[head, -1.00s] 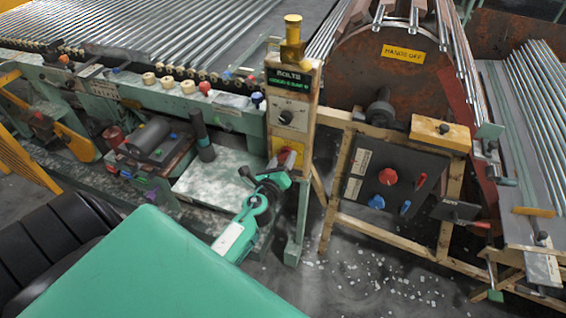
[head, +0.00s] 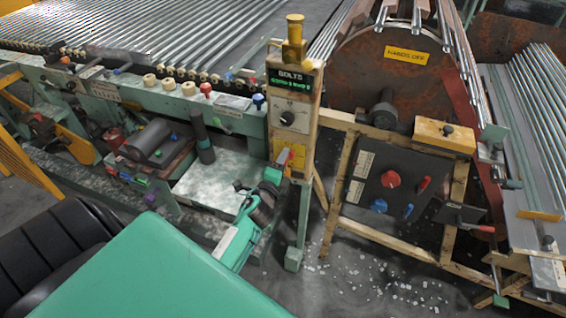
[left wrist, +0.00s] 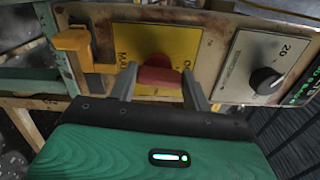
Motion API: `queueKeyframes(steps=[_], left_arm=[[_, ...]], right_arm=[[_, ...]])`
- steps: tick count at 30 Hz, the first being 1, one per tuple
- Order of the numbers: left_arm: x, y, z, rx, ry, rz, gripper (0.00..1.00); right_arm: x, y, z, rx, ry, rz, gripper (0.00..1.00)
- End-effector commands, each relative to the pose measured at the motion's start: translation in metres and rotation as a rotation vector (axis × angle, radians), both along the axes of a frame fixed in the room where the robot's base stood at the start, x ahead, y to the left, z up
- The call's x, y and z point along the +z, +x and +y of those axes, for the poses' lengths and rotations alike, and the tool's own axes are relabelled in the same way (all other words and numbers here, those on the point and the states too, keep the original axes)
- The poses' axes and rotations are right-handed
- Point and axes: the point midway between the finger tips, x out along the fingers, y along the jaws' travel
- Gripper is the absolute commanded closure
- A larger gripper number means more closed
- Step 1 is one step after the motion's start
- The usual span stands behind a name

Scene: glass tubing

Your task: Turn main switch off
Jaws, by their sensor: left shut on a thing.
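The main switch is a red knob (left wrist: 158,76) on a yellow plate (left wrist: 188,42) low on the upright control post (head: 293,120). In the left wrist view the knob sits between the two fingers of my left gripper (left wrist: 158,84), which is shut on it. Part of the plate's lettering is hidden by the knob and fingers. In the head view my left gripper (head: 277,172) reaches up to the yellow plate (head: 292,155) from below left. My right gripper is not in view.
A black dial (left wrist: 265,80) on a white plate is beside the switch. A yellow bracket (left wrist: 80,55) sticks out on the other side. A black panel (head: 385,187) with red and blue knobs stands to the right. Rows of glass tubes (head: 170,30) lie behind.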

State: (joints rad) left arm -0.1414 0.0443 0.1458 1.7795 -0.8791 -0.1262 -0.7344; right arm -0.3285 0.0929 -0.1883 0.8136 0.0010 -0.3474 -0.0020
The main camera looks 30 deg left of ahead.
Motion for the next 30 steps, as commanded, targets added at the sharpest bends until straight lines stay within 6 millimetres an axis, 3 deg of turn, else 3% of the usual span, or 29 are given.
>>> queueKeyframes(steps=[12,24,25,28,30], left_arm=[[-0.001,0.0,0.001,0.001,-0.112,-0.025,0.74],[-0.002,0.0,0.001,0.001,-0.118,-0.026,0.74],[-0.002,0.0,0.001,0.001,-0.118,-0.026,0.47],[-0.001,0.0,0.001,0.001,-0.117,-0.026,0.29],[-0.001,0.0,0.001,0.001,-0.117,-0.026,0.29]], right_arm=[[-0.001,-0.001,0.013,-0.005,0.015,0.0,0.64],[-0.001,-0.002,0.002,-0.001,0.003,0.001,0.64],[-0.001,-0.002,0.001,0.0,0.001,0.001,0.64],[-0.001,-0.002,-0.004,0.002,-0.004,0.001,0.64],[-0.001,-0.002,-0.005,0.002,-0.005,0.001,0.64]])
